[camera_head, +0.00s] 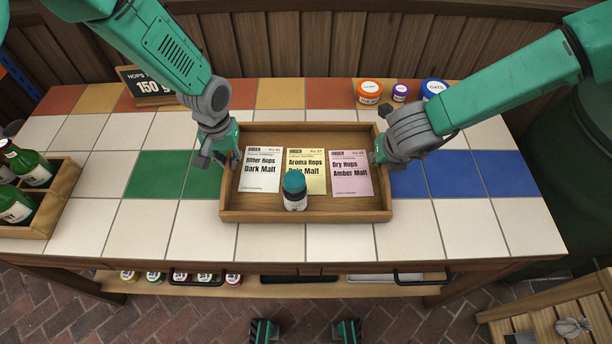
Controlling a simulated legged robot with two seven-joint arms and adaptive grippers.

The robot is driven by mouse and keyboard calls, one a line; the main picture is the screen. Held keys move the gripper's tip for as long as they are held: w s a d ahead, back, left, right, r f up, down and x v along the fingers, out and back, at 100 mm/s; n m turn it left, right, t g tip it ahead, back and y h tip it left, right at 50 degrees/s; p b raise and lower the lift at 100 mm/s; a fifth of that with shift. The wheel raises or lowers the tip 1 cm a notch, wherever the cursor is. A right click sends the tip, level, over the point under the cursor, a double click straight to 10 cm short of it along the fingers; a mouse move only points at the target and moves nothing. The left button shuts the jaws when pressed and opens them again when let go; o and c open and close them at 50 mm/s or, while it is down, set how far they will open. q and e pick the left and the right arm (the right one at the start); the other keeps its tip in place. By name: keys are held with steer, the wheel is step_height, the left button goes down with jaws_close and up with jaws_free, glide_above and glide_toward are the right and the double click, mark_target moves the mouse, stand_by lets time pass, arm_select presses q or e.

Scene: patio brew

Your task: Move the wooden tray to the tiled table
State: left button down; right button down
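The wooden tray (307,216) sits on the tiled table (90,225), between the green tiles on the left and the blue tiles on the right. Three order cards lie in it: white (262,172), yellow (318,158) and pink (350,176). A small jar with a teal lid (294,190) stands in front of the yellow card. My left gripper (229,162) is at the tray's left wall, and my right gripper (378,152) is at its right wall. Their fingers are partly hidden, so I cannot tell whether they grip the walls.
A crate of green bottles (50,205) stands at the table's left edge. A small chalkboard sign (143,84) and several jars, including an orange one (369,91), stand at the back. A shelf (260,287) runs below. White tiles beside the tray are clear.

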arm_select(q)
steer(key=shift+f, duration=0.4)
arm_select(e)
steer(key=shift+a+f, duration=0.1)
steer(key=shift+f, duration=0.25)
arm_select(q)
steer(key=c, duration=1.7)
jaws_free()
steer(key=shift+a+r, duration=0.1)
arm_select(e)
steer(key=c, duration=1.7)
jaws_free()
steer(key=shift+r, duration=0.1)
arm_select(q)
steer(key=shift+r, duration=0.1)
arm_select(e)
steer(key=shift+s+r, duration=0.1)
steer(key=shift+r, duration=0.1)
steer(key=v, duration=1.1)
steer(key=shift+s+r, duration=0.15)
steer(key=shift+r, duration=0.05)
arm_select(q)
step_height(320, 180, up, 12)
steer(key=shift+f, duration=0.15)
